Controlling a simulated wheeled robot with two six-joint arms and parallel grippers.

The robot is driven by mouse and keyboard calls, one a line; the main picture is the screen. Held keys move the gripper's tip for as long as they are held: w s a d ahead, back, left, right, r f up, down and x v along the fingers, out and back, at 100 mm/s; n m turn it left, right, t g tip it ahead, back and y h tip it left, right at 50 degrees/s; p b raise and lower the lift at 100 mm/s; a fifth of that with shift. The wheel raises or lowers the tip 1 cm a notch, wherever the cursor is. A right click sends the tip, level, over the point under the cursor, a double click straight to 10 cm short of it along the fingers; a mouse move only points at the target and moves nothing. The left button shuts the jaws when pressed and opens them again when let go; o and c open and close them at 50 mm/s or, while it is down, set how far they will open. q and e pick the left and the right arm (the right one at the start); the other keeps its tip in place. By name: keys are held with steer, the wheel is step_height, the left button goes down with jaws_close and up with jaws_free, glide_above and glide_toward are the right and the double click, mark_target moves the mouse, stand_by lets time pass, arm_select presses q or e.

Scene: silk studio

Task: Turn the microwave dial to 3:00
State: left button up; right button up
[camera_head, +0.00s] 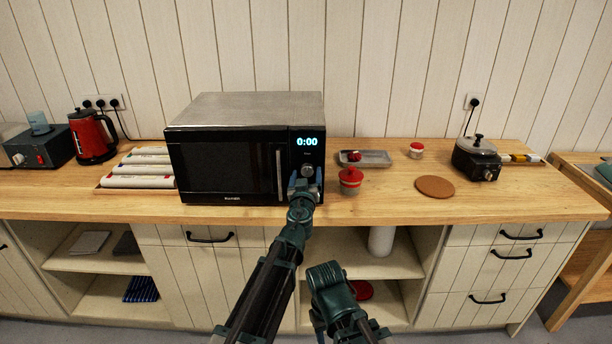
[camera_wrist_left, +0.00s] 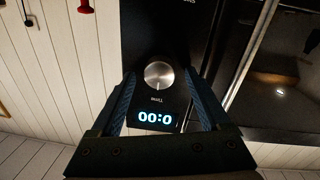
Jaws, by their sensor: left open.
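The microwave (camera_head: 225,165) stands on the wooden counter, black-fronted with a metal top. Its lit display (camera_head: 307,142) reads 0:00, and it also shows upside down in the left wrist view (camera_wrist_left: 155,117). The round silver dial (camera_head: 308,169) sits below the display; in the left wrist view the dial (camera_wrist_left: 158,75) appears between my open fingers. My left gripper (camera_head: 305,183) is in front of the control panel, and also frames the wrist view (camera_wrist_left: 160,90). Whether its fingers touch the dial cannot be told. The panel's lower part is hidden by my gripper.
A red-lidded jar (camera_head: 350,181) and a grey tray (camera_head: 365,158) stand right of the microwave. White rolls (camera_head: 140,170) and a red kettle (camera_head: 93,137) are to the left. A cork mat (camera_head: 435,187) lies further right, with bare counter around it.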

arm_select(q)
jaws_close()
steer(key=shift+m, duration=0.3)
